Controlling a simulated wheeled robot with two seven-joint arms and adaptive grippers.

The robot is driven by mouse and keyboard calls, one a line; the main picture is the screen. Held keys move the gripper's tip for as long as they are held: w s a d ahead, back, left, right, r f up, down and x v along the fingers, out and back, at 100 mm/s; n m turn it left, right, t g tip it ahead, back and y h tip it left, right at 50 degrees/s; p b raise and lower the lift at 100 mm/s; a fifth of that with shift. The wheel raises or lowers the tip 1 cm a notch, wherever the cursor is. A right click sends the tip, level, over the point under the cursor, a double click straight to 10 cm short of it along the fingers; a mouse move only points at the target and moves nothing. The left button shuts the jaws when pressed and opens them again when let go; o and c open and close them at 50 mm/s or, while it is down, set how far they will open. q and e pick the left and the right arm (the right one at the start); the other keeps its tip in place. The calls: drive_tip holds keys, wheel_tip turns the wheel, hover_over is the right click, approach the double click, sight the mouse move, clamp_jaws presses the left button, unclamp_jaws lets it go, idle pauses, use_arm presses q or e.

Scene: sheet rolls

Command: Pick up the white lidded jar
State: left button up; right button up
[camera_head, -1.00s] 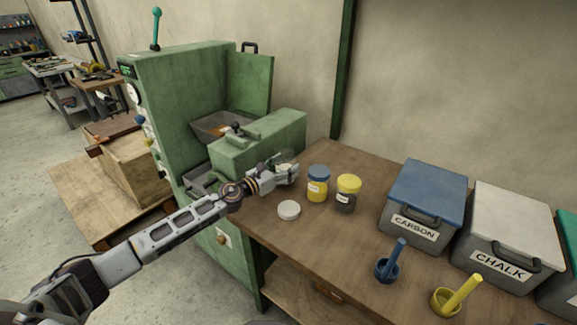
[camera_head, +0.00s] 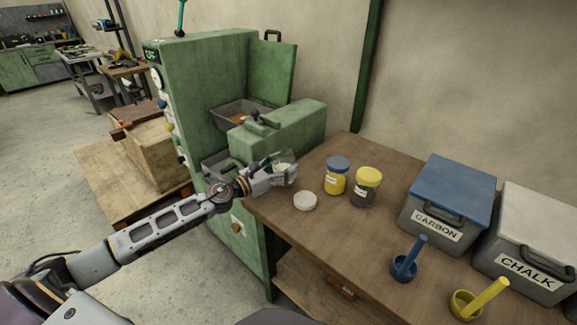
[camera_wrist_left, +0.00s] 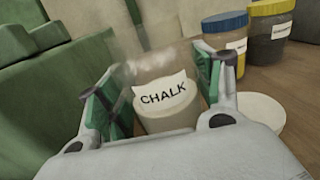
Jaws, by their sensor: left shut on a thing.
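My left gripper (camera_head: 284,171) is shut on a clear jar with white contents and a CHALK label. The jar shows between the fingers in the left wrist view (camera_wrist_left: 166,106); in the head view the hand hides most of it. It is by the table's left end, close to the green machine. A round white lid (camera_head: 305,201) lies flat on the table, apart from the jar; it also shows in the wrist view (camera_wrist_left: 258,113). I cannot tell whether the jar's base touches anything. My right gripper is not in view.
A blue-lidded yellow jar (camera_head: 336,177) and a yellow-lidded dark jar (camera_head: 366,188) stand right of the hand. The green machine (camera_head: 205,95) is close on the left. CARBON (camera_head: 447,203) and CHALK (camera_head: 530,243) bins, a blue mortar (camera_head: 404,266) and a yellow one (camera_head: 466,303) are farther right.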

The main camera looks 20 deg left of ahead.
sight(275, 170)
use_arm(q)
drive_tip(key=shift+b+v, duration=0.3)
drive_tip(key=shift+v, duration=2)
drive_tip(key=shift+s+a+b, duration=0.3)
drive_tip(key=shift+s+b, duration=0.1)
drive_tip(key=shift+s, duration=0.25)
drive_tip(key=shift+s+a, duration=0.2)
drive_tip(key=shift+s, duration=0.15)
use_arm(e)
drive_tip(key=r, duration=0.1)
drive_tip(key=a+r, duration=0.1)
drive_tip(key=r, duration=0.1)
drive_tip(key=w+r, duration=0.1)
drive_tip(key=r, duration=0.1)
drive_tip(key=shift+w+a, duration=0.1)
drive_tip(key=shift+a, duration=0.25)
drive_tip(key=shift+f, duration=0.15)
use_arm(q)
drive_tip(key=shift+s+a, duration=0.1)
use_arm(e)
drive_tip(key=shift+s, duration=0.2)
